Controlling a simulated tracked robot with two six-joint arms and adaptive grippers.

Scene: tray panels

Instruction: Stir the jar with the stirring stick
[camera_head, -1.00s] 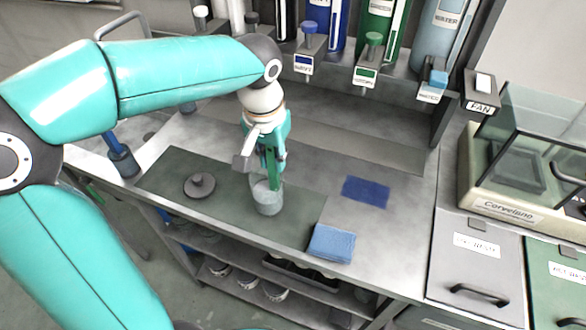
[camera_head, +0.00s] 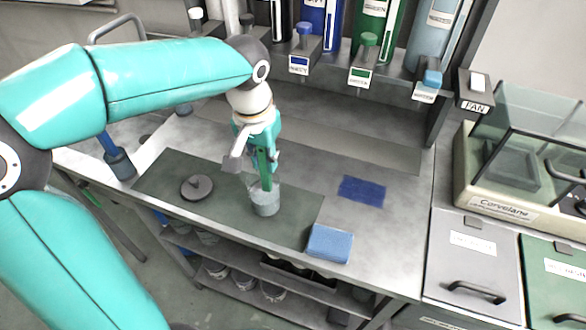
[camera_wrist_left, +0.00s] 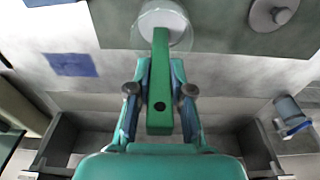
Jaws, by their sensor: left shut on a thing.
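The jar (camera_head: 265,201) is a grey, translucent cup standing upright on the dark green mat (camera_head: 225,209). It also shows in the left wrist view (camera_wrist_left: 184,34). The stirring stick (camera_head: 264,170) is a green bar, seen in the left wrist view (camera_wrist_left: 160,85) running from between my fingers to the jar. My left gripper (camera_head: 262,160) is just above the jar and shut on the stick; it also shows in the left wrist view (camera_wrist_left: 160,92). The stick's lower end is in the jar's mouth; its tip is hidden. My right gripper is not in view.
A grey round lid (camera_head: 197,187) lies left of the jar. A blue sponge (camera_head: 330,243) and a dark blue cloth (camera_head: 362,190) lie to the right. Labelled dispensers (camera_head: 365,60) stand at the back. A glass-covered scale (camera_head: 510,165) stands at right.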

